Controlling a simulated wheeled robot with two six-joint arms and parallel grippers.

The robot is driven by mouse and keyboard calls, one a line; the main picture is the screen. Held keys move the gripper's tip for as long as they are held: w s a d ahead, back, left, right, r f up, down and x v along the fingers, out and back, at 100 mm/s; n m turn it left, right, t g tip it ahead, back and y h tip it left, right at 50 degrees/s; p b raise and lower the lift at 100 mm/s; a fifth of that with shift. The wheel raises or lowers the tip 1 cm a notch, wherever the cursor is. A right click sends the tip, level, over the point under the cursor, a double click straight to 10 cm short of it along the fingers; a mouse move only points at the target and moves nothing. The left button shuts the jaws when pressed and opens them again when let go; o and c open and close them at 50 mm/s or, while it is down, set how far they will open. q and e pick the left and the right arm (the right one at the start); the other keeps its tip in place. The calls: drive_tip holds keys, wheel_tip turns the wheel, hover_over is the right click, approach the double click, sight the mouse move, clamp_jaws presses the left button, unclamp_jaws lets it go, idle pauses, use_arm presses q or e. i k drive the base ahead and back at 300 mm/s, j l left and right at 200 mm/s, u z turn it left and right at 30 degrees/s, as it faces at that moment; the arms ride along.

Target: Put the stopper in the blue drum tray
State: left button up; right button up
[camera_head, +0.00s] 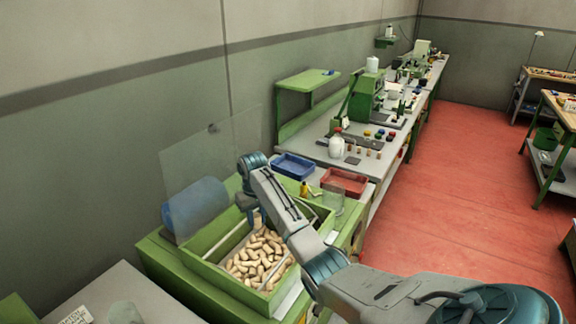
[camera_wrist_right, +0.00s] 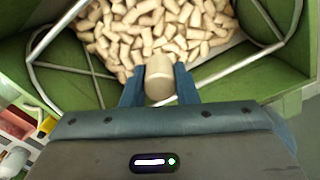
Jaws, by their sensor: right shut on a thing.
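My right gripper (camera_head: 256,217) points down over the green hopper (camera_head: 205,268) full of tan cork stoppers (camera_head: 255,262). In the right wrist view its two blue fingers (camera_wrist_right: 160,78) are shut on one stopper (camera_wrist_right: 159,84), with the pile of stoppers below and beyond. In the head view the held stopper is too small to make out clearly. A blue tray (camera_head: 294,167) sits on the bench beyond the hopper, apart from the gripper; it looks empty. My left gripper is not in view.
A red tray (camera_head: 344,182) stands right of the blue tray, with a small yellow object (camera_head: 305,190) nearby. A clear panel (camera_head: 212,148) and a blue drum (camera_head: 197,207) stand left of the hopper. Metal rods (camera_wrist_right: 62,70) cross the hopper. A white bottle (camera_head: 336,146) stands farther back.

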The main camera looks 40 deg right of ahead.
sight(293, 167)
drive_tip(key=l+u, duration=0.15)
drive_tip(key=l, duration=1.45)
drive_tip(key=l+u, duration=0.2)
drive_tip(key=l, duration=0.35)
drive_tip(key=l+u, duration=0.15)
drive_tip(key=l, duration=0.4)
drive_tip(key=l+u, duration=0.2)
drive_tip(key=l, duration=0.35)
drive_tip(key=l+u, duration=0.2)
drive_tip(key=l, duration=0.35)
drive_tip(key=k+l+u, duration=0.2)
drive_tip(key=l, duration=0.3)
drive_tip(key=l+u, duration=0.15)
drive_tip(key=l, duration=0.4)
drive_tip(key=k+l+u, duration=0.2)
drive_tip(key=l, duration=0.3)
drive_tip(key=k+l+u, duration=0.2)
drive_tip(key=l, duration=0.25)
